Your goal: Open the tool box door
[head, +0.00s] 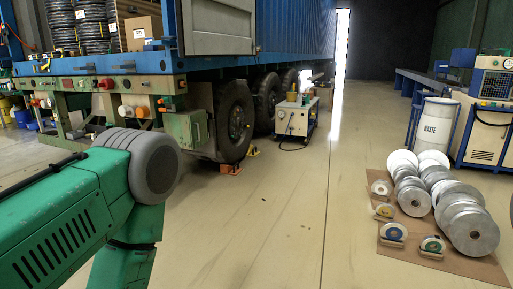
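A grey-green tool box (187,130) hangs under the front of the blue container trailer, just left of the front wheel. Its door (199,128) looks shut, with small dark fittings on its face; details are too small to tell. A green limb with a round grey joint fills the lower left and seems to be mine. It is in front of the box's lower left surroundings and apart from it in the picture. Neither of my grippers is in view.
Large black wheels (233,120) stand right of the box, with an orange chock (231,169) by the front one. A wheeled machine (297,117) stands farther back. Metal reels (467,228) lie on a brown mat (437,257) at right. The middle floor is clear.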

